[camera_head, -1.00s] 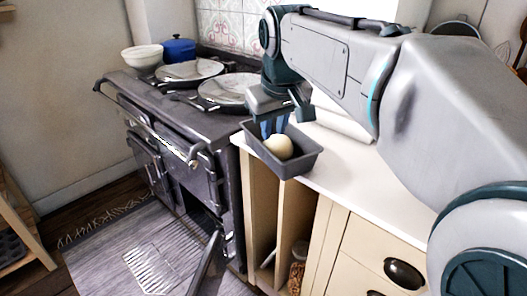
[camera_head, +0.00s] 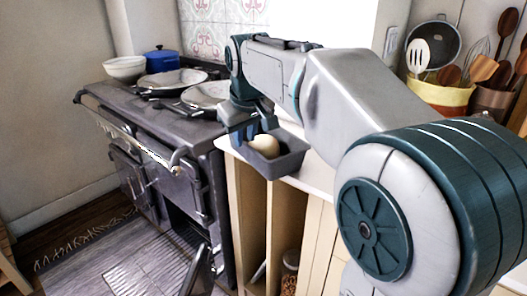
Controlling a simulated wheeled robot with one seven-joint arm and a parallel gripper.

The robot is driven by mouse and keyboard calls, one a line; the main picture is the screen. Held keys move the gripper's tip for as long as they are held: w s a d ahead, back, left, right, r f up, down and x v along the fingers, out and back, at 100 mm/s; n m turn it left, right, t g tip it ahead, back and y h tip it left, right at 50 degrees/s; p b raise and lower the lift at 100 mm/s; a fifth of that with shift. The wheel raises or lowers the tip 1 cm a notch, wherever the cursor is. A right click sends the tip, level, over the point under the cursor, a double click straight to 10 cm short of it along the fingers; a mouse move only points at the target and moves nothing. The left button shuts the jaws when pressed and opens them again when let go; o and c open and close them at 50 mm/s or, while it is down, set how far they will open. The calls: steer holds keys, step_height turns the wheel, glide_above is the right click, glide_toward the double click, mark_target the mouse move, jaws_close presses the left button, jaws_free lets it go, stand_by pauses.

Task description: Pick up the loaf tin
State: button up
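The loaf tin (camera_head: 285,162) is a dark grey rectangular tin at the counter's left end, beside the stove. A pale rounded lump (camera_head: 265,145) lies in it. My gripper (camera_head: 246,131) points down at the tin's left end, with its blue fingertips close to the rim. The fingertips are small and partly hidden by the tin, so I cannot tell whether they are closed on its wall. I also cannot tell whether the tin's base touches the counter.
The pale counter (camera_head: 318,172) continues right, largely behind my arm. A dark stove (camera_head: 150,112) stands left, with a white bowl (camera_head: 125,68) and a blue pot (camera_head: 161,61). A yellow-banded utensil pot (camera_head: 437,96) is at the right.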

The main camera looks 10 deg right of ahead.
mark_target(244, 142)
steer(key=x, duration=0.2)
steer(key=b+x, duration=0.1)
steer(key=shift+w+f, duration=0.2)
steer(key=shift+w, duration=0.35)
steer(key=shift+a+f, duration=0.1)
steer(key=shift+f, duration=0.4)
steer(key=shift+w+f, duration=0.2)
steer(key=shift+w, duration=0.15)
steer(key=shift+r, duration=0.1)
jaws_close()
steer(key=shift+r, duration=0.25)
